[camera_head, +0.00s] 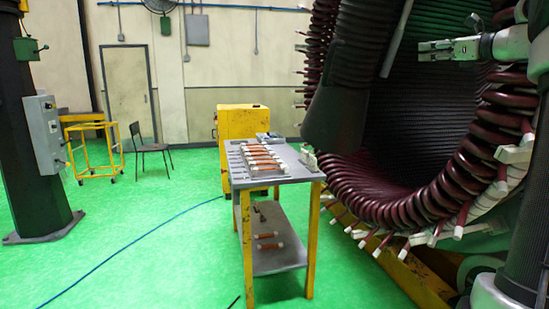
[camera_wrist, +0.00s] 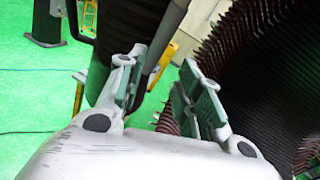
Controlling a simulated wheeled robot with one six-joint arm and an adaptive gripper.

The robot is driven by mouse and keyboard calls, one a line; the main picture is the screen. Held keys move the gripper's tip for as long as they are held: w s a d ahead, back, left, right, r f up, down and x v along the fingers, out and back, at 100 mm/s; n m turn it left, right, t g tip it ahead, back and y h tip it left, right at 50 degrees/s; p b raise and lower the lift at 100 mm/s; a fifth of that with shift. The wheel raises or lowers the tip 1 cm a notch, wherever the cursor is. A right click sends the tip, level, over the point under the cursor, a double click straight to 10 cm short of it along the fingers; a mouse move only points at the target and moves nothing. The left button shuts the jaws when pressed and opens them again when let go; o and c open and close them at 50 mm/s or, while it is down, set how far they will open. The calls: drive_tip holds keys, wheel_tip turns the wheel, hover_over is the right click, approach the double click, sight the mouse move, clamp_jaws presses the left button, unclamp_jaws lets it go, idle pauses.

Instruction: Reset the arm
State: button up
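My gripper (camera_head: 432,46) is at the upper right in the head view, pointing left in front of the stator's dark bore. In the wrist view my gripper (camera_wrist: 163,60) has its two green-grey finger pads spread well apart, with nothing between them. The large stator (camera_head: 415,190) fills the right side of the head view, with a ring of dark red coil ends tipped in white. Its ribbed inside also shows at the right of the wrist view (camera_wrist: 270,75). My gripper appears apart from the coils.
A yellow-legged table (camera_head: 290,172) stands left of the stator, with several orange-brown bars (camera_head: 262,160) on top and more on its lower shelf (camera_head: 275,258). A yellow cabinet (camera_head: 243,122) stands behind it. A chair (camera_head: 150,148) and yellow cart (camera_head: 92,150) are farther back. A blue cable (camera_head: 130,245) crosses the open green floor.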

wheel_tip(320, 180, down, 11)
drive_tip(key=s+d+n+g+h, duration=0.2)
drive_tip(key=n+g, duration=0.1)
drive_tip(key=n, duration=0.1)
drive_tip(key=s+a+f+n+g+h, duration=0.1)
drive_tip(key=s+a+f+n+g, duration=0.3)
drive_tip(key=s+f+n, duration=0.45)
drive_tip(key=s+a+f+n+g+h, duration=0.1)
drive_tip(key=s+a+f+n, duration=0.3)
drive_tip(key=s, duration=0.4)
drive_tip(key=s+a+f+n+g+h, duration=0.1)
drive_tip(key=s+a+f+n+g, duration=0.1)
drive_tip(key=s+a+f+n, duration=0.3)
drive_tip(key=s+a+f+n+g+h, duration=0.2)
drive_tip(key=s+a+f+n, duration=0.3)
drive_tip(key=s, duration=0.7)
drive_tip(key=shift+s+a+f+n, duration=0.15)
drive_tip(key=shift+a+n, duration=0.6)
drive_tip(key=shift+n, duration=0.6)
